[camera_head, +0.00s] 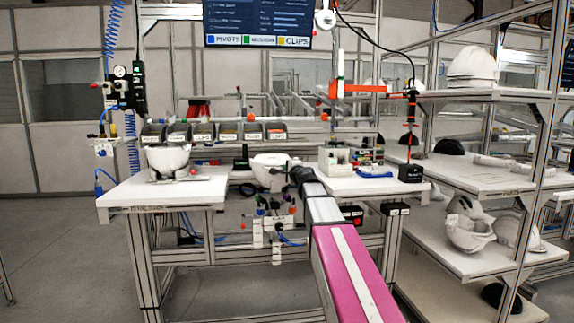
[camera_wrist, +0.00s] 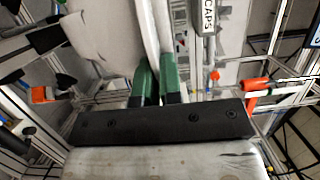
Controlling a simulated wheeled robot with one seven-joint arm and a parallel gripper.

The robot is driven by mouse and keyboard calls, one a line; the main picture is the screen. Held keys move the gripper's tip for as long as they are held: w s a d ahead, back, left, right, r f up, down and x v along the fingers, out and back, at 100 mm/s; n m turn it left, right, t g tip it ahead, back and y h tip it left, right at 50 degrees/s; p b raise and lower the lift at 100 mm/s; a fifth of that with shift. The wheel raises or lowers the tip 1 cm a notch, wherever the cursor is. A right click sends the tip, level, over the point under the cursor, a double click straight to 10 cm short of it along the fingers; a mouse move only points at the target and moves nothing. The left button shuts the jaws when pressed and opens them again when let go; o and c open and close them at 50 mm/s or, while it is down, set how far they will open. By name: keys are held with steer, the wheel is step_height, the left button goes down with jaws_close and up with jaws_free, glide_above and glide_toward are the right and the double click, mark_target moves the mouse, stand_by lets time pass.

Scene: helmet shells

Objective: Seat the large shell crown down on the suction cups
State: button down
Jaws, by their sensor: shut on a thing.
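A white shell (camera_head: 268,174) hangs in the gap between the two bench tops, at the end of my arm. Its open side seems to face up and its rounded crown down. My gripper (camera_wrist: 156,82) is shut on the wall of this shell, with its green fingertips on either side of the rim; the shell (camera_wrist: 105,38) fills the upper left of the wrist view. Below it in the head view stands a fixture (camera_head: 276,224) with dark and orange parts; I cannot make out clear suction cups. Another white shell (camera_head: 168,158) sits on a stand on the left bench.
The left bench top (camera_head: 150,195) has bare room around its shell. The right bench top (camera_head: 365,187) carries small fixtures and a black box (camera_head: 410,173). Parts bins (camera_head: 215,132) line the back. A rack at the right holds more white shells (camera_head: 470,228).

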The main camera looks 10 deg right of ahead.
steer(key=shift+f, duration=3.55)
steer(key=c, duration=1.2)
jaws_free()
steer(key=shift+s, duration=0.1)
steer(key=v, duration=1)
steer(key=shift+s, duration=0.3)
steer(key=shift+f, duration=0.15)
